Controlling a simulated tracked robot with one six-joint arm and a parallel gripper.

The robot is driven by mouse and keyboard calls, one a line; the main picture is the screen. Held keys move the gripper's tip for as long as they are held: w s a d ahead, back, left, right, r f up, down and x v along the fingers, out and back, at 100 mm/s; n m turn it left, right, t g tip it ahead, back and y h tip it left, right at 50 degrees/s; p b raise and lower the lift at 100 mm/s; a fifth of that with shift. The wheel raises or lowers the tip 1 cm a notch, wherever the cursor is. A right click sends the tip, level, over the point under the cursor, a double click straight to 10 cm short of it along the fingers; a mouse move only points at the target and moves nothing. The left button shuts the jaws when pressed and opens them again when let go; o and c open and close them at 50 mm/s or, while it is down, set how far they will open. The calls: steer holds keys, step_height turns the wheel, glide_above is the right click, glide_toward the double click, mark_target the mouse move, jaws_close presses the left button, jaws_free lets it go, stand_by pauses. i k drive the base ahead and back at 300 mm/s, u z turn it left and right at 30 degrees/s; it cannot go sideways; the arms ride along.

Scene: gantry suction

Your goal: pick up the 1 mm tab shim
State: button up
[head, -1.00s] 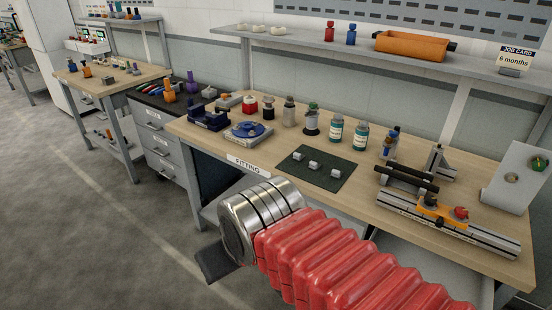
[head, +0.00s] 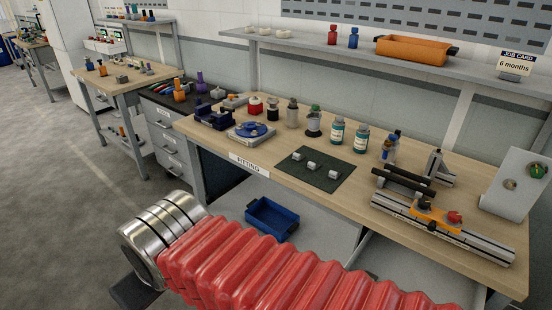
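Three small pale metal pieces lie in a slanting row on a dark green mat (head: 322,181) on the bench marked FITTING: a left piece (head: 297,156), a middle piece (head: 312,165) and a right piece (head: 333,174). They are too small to tell whether one is the 1 mm tab shim, or how thick each is. My arm, with a red ribbed sleeve and metal rings, crosses the lower picture in front of the bench. Only a dark part of my gripper (head: 133,292) shows past the rings at lower left, well away from the mat. Its fingers cannot be made out.
A blue bin (head: 271,219) sits on the shelf below the bench top. Bottles (head: 337,132), a blue round fixture (head: 252,130) and a rail fixture (head: 440,228) stand around the mat. An orange tray (head: 415,48) is on the upper shelf. Floor at left is clear.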

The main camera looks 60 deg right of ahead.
mark_target(296, 156)
steer(key=u, duration=0.4)
steer(key=i, duration=1.95)
steer(key=z, duration=2.25)
